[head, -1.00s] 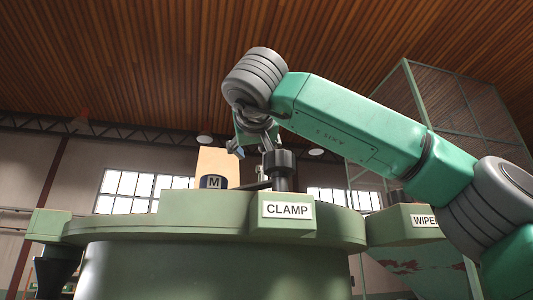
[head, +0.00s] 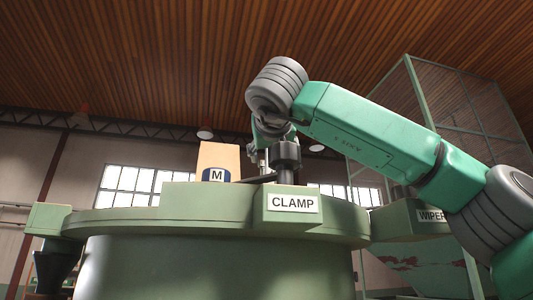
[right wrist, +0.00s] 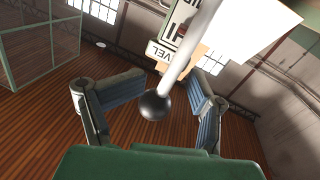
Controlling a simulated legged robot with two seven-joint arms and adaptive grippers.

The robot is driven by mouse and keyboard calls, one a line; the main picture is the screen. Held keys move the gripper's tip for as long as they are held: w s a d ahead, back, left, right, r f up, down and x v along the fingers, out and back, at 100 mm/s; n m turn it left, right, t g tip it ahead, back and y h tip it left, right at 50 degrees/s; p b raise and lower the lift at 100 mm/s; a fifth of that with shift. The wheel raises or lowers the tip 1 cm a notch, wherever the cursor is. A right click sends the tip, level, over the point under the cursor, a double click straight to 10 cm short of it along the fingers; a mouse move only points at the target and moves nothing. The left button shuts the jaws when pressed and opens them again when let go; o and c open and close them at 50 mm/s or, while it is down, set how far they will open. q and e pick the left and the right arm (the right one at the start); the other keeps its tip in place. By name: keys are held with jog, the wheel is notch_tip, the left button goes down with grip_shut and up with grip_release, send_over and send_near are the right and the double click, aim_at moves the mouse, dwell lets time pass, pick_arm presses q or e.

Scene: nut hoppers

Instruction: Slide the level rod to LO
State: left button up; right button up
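The level rod (right wrist: 190,45) is a pale rod with a black ball knob (right wrist: 153,105) at its end, seen in the right wrist view. A plate reading "...VEL" (right wrist: 162,51) and a white sign with partly hidden lettering are behind it. My right gripper (right wrist: 158,95) is open, with one finger on each side of the knob and gaps visible on both sides. In the head view my right gripper (head: 266,150) is small and partly hidden behind the dark clamp knob (head: 286,155), above the green hopper. The level rod cannot be made out clearly there. My left gripper is not in view.
The green hopper top (head: 120,220) carries a CLAMP label (head: 293,203) and a tan block marked M (head: 217,160). A WIPER housing (head: 410,222) is at the right, beneath my right arm. A mesh cage stands behind.

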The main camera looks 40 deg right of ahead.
jog(key=v, duration=1.1)
jog(key=shift+s+a, duration=0.2)
jog(key=shift+f, duration=0.15)
